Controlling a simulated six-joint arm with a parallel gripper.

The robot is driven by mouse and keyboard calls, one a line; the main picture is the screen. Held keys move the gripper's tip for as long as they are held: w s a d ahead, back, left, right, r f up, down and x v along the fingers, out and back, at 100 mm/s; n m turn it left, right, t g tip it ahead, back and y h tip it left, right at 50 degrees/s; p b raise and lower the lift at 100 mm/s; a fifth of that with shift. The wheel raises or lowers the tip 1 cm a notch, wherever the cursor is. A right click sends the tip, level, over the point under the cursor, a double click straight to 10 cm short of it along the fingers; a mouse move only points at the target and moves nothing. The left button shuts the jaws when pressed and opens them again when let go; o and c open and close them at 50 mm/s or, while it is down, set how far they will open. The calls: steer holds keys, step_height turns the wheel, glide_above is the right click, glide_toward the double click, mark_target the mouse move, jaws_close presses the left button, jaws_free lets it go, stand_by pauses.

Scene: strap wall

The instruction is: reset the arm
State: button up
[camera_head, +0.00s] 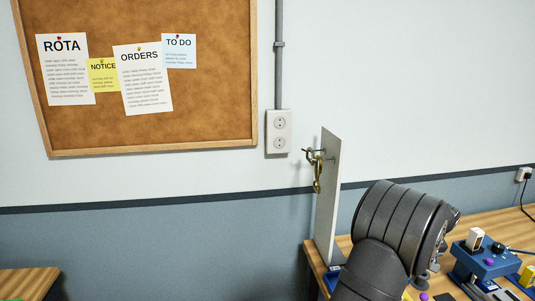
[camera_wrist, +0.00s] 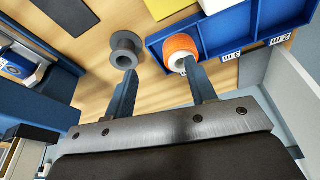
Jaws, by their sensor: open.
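My gripper (camera_wrist: 160,67) shows in the wrist view with its two blue-grey fingers spread apart and nothing between them. It points over a wooden table. A grey spool (camera_wrist: 124,54) lies beyond the left fingertip, and an orange roll with a white core (camera_wrist: 180,52) lies beyond the right one. Both appear apart from the fingers. In the head view my dark arm rises at the lower right in front of the table, and the gripper's fingers are hidden there.
A blue compartment tray (camera_wrist: 222,39) holds the orange roll. In the head view, an upright pale panel (camera_head: 328,205) with a hook and a hanging brass item (camera_head: 317,177) stands close left of my arm. A blue device (camera_head: 486,262) is on the table (camera_head: 509,225) at right.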

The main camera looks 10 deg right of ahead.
steer(key=w+f, duration=0.1)
steer(key=w, duration=0.1)
steer(key=w+a+f, duration=0.1)
steer(key=w, duration=0.1)
steer(key=w+f, duration=0.1)
steer(key=w, duration=0.1)
steer(key=shift+a+f, duration=0.2)
steer(key=shift+f, duration=0.2)
steer(key=x, duration=0.4)
steer(key=shift+s+a+f, duration=0.15)
steer(key=shift+s+f, duration=0.05)
steer(key=shift+f, duration=0.15)
steer(key=v, duration=0.7)
steer(key=shift+r, duration=0.2)
